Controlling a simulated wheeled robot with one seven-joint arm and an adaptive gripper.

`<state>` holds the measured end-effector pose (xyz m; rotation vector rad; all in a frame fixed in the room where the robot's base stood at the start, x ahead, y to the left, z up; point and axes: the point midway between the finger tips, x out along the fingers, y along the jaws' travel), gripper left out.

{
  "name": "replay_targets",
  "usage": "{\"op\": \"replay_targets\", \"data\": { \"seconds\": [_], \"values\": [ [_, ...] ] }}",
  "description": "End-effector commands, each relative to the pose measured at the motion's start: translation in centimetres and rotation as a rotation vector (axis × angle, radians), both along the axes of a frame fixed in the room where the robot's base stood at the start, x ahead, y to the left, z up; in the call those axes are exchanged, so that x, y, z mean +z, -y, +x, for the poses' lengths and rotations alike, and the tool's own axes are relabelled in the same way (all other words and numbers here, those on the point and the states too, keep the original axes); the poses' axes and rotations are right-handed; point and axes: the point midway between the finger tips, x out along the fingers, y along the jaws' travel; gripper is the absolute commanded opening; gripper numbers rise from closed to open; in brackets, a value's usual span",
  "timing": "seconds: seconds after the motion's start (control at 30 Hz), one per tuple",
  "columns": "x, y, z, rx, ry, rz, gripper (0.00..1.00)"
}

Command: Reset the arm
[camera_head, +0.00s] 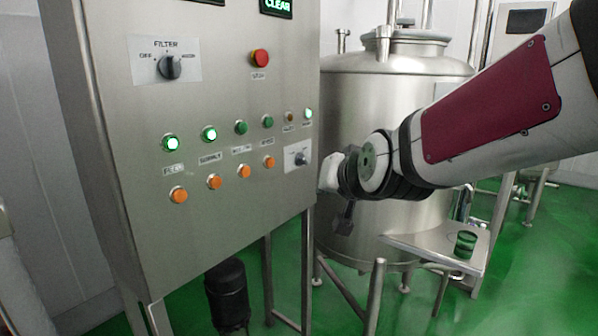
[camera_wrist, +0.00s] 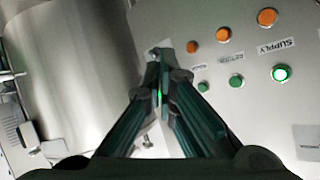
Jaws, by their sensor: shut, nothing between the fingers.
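My arm reaches in from the right in the head view.
The steel control panel (camera_head: 120,130) carries a FILTER knob (camera_head: 170,66), a red stop button (camera_head: 259,58), a small knob (camera_head: 299,157), and several lamps and orange buttons. The tank (camera_head: 350,95) stands behind. A small shelf (camera_head: 420,248) holds a green cup (camera_head: 465,244).

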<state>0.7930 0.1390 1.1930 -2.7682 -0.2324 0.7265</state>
Motion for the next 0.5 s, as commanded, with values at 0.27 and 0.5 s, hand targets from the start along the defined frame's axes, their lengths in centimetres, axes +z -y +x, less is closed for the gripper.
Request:
{"op": "replay_targets", "data": {
  "seconds": [0.27,0.5],
  "values": [
    [-1.0,8.3,-15.3,0.016,-0.324,-0.196,0.00],
    [-3.3,13.0,-27.6,0.016,-0.582,-0.299,0.00]
  ]
}}
